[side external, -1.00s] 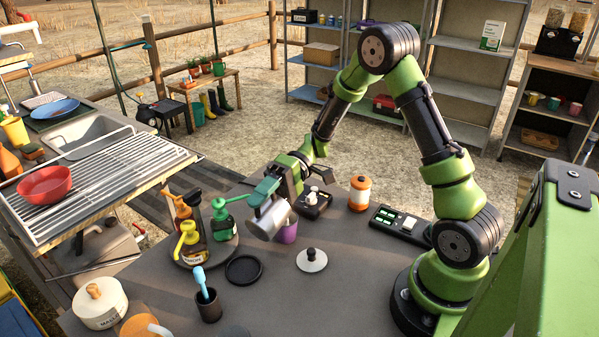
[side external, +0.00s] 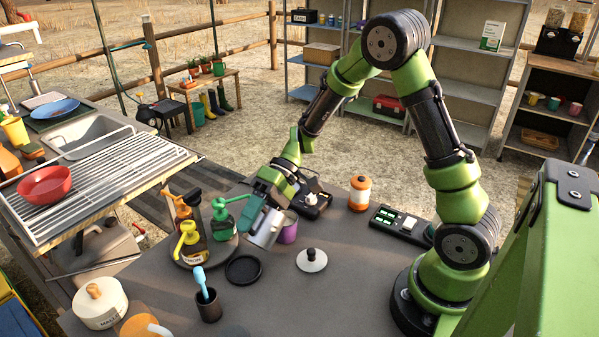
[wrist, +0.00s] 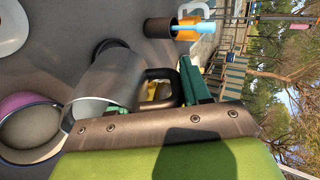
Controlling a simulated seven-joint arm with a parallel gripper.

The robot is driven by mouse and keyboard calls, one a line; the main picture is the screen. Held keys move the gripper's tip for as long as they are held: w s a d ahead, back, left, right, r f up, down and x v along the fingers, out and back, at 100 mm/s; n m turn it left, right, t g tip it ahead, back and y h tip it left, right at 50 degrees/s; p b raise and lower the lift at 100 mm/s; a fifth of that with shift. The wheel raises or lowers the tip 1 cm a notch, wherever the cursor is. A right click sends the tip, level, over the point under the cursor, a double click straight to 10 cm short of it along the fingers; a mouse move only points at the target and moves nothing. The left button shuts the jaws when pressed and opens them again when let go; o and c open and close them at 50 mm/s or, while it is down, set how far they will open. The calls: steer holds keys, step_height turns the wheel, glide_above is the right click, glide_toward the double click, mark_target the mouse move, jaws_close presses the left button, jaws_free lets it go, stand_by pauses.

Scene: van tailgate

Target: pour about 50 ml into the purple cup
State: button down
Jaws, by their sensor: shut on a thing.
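The purple cup (side external: 289,234) stands upright on the grey table, and it also shows at the left of the wrist view (wrist: 18,104). My gripper (side external: 258,213) is shut on the handle of a silver metal jug (side external: 266,231). In the wrist view the jug (wrist: 107,80) is tilted, with its rim beside the purple cup's rim; its black handle lies at my gripper (wrist: 155,98). In the side view the jug is just left of the cup. No stream of liquid shows, and I cannot tell the level in the cup.
Left of the jug, pump bottles (side external: 190,235) stand on a round tray. A black disc (side external: 243,269), a white lid with a black knob (side external: 312,261) and a dark pot holding a blue tool (side external: 208,308) are in front.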

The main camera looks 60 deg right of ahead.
mark_target(253, 229)
steer(key=a+f+h, duration=0.1)
steer(key=f+h, duration=0.1)
steer(key=h, duration=0.1)
steer(key=shift+a+f, duration=0.25)
steer(key=shift+a, duration=0.15)
steer(key=shift+a+f+h, duration=0.1)
steer(key=shift+a+h, duration=0.15)
steer(key=shift+h, duration=0.25)
steer(key=shift+a+h+b, duration=0.45)
steer(key=shift+a+h, duration=0.2)
steer(key=shift+h, duration=0.05)
steer(key=shift+w, duration=0.1)
steer(key=shift+a, duration=0.15)
